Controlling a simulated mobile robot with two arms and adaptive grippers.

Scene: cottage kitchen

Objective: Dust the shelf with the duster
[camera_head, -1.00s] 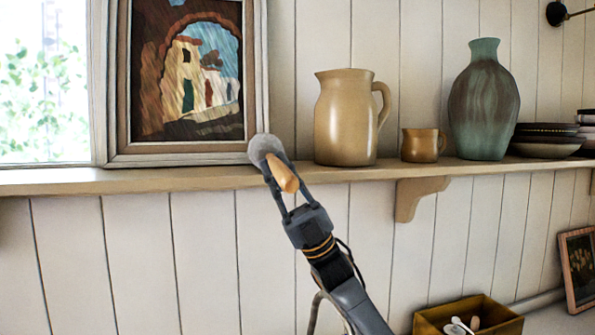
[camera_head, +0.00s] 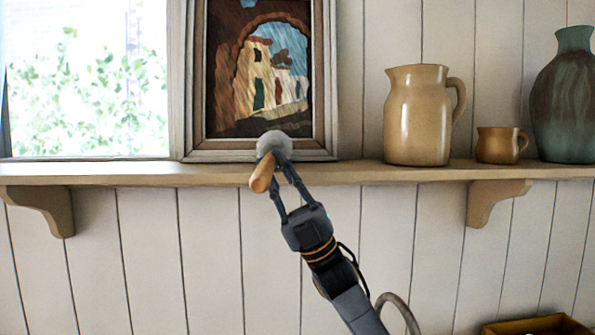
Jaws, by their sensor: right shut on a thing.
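The wooden shelf (camera_head: 370,174) runs across the wall on brackets. My right gripper (camera_head: 274,178) is at the shelf's front edge, below the framed picture, shut on the duster. The duster's orange-brown wooden handle (camera_head: 262,172) points down and toward me. Its grey fluffy head (camera_head: 275,144) is at shelf height in front of the picture's lower frame. I cannot tell whether the head touches the shelf top or the frame. My left gripper is not in view.
On the shelf stand a framed picture (camera_head: 327,80), a tan pitcher (camera_head: 417,115), a small brown mug (camera_head: 498,146) and a teal-brown vase (camera_head: 565,95). The stretch left of the picture, before the window (camera_head: 85,80), is bare. A box (camera_head: 540,325) shows at bottom right.

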